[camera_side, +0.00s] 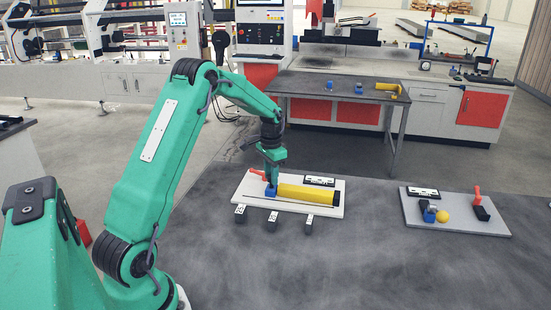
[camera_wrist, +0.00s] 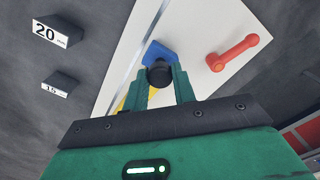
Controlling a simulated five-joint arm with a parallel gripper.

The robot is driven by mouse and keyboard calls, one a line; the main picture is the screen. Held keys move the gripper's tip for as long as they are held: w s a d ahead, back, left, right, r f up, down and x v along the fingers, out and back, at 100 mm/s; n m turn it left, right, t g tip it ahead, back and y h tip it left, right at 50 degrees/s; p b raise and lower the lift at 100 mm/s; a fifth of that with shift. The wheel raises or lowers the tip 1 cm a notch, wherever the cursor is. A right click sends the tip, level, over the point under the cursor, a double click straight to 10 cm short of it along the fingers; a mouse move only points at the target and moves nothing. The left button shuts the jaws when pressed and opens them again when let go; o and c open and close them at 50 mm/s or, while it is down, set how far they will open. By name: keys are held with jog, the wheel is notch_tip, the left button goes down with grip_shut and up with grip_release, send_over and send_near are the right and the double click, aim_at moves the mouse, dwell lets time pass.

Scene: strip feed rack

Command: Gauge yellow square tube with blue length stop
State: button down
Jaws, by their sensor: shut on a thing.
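The yellow tube (camera_side: 308,195) lies lengthwise on a white board (camera_side: 335,209). The blue length stop (camera_side: 270,191) is at the tube's left end. My gripper (camera_side: 269,176) is down over the stop. In the wrist view, my gripper's fingers (camera_wrist: 160,84) are closed around a dark round knob (camera_wrist: 159,72) by the blue stop (camera_wrist: 156,50). A yellow sliver of the tube (camera_wrist: 123,104) shows beside the left finger, the rest of it hidden. I cannot tell whether stop and tube touch.
A red lever (camera_wrist: 233,53) stands on the board near the stop. Several dark blocks with number labels, one reading 20 (camera_wrist: 60,32), lie along the board's front. Bare table lies between.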

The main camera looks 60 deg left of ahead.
jog(key=s+a, duration=0.5)
jog(key=shift+s+a, duration=0.25)
jog(key=shift+a, duration=0.1)
jog(key=c, duration=1.1)
grip_release()
jog(key=shift+d+r, duration=0.1)
jog(key=shift+r, duration=3.9)
